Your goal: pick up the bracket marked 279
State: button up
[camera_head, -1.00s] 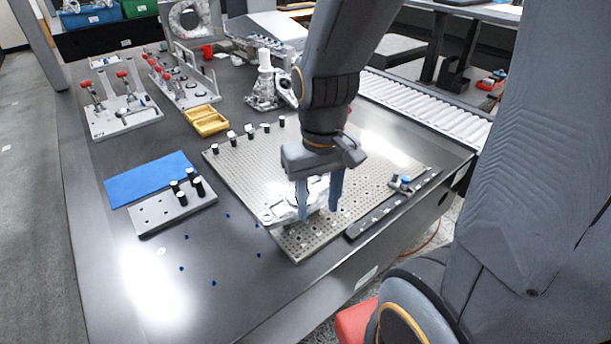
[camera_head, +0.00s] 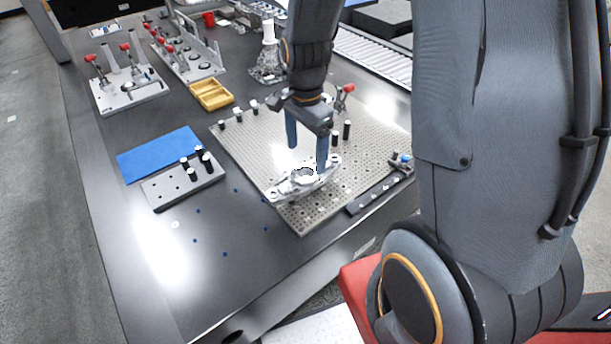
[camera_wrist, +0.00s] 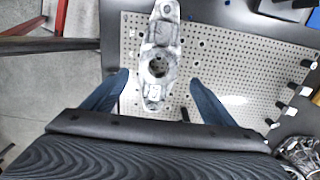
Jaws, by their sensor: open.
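A silver metal bracket (camera_head: 289,187) with a round hole in its middle lies on the perforated plate (camera_head: 263,146), near the plate's front corner. I cannot read any marking on it. My gripper (camera_head: 306,158) is open and empty, its two blue fingers pointing down just above and behind the bracket. In the wrist view the bracket (camera_wrist: 160,45) runs lengthwise between the open fingers, its near end between the fingertips, with room on both sides. I cannot tell the exact height of the fingers above it.
A yellow tray (camera_head: 211,94), a blue mat (camera_head: 158,153) and a grey block with pins (camera_head: 168,190) are to the left. A silver casting (camera_head: 268,62) stands behind. The dark table is mostly clear at front left.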

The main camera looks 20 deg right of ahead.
aim_at(306, 169)
jog(key=shift+s+a+f+p, duration=0.15)
jog(key=shift+f+p, duration=0.25)
jog(key=shift+f, duration=1.25)
jog(key=shift+s+f+p, duration=0.1)
jog(key=shift+f+p, duration=0.25)
jog(key=shift+f, duration=1.25)
jog(key=c, duration=1.6)
